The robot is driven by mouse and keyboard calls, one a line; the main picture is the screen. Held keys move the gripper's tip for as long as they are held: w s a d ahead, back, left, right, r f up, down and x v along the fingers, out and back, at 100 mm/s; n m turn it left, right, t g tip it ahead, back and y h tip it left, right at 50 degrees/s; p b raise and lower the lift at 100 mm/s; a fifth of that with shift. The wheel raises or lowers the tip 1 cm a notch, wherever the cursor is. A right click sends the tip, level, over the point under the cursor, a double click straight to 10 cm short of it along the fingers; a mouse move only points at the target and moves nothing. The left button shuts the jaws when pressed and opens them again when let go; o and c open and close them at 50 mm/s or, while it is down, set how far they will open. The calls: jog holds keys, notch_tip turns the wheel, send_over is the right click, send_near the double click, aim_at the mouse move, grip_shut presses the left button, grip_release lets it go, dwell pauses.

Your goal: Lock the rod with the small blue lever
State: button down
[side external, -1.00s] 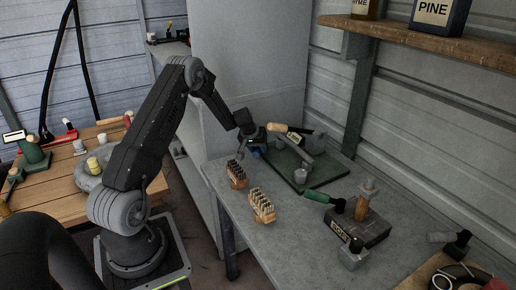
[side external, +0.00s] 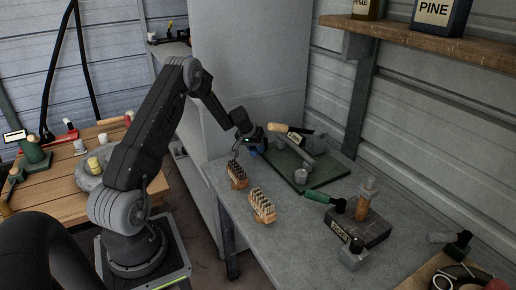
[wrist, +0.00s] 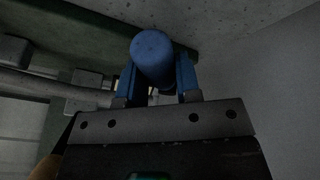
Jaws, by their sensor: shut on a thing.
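The small blue lever (wrist: 152,58) shows in the wrist view as a rounded blue knob between my fingers. My gripper (wrist: 154,82) has blue fingers on either side of it and is shut on it. In the side view my gripper (side external: 252,148) is at the left back edge of the green plate (side external: 318,172), and the lever is hard to make out there. A grey rod (wrist: 55,88) runs in from the left in the wrist view and ends near my fingers. Its far end and the lever's base are hidden.
A dark block (side external: 358,229) is at the right. A tall grey cabinet (side external: 235,75) rises close behind my arm.

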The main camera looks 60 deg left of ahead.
jog(key=a+m, duration=0.1)
jog(key=m, duration=0.1)
jog(key=s+a+m+h, duration=0.1)
jog(key=m, duration=0.1)
jog(key=shift+a+h, duration=0.2)
jog(key=shift+h, duration=0.1)
jog(key=shift+s+a+m+h, duration=0.1)
jog(key=shift+a+m+h, duration=0.7)
jog(key=shift+m, duration=0.7)
jog(key=shift+a+g, duration=0.15)
jog(key=shift+g, duration=0.15)
jog(key=c, duration=0.8)
grip_release()
jog(key=v, duration=1.3)
jog(key=shift+s+r, duration=0.2)
jog(key=shift+r, duration=0.15)
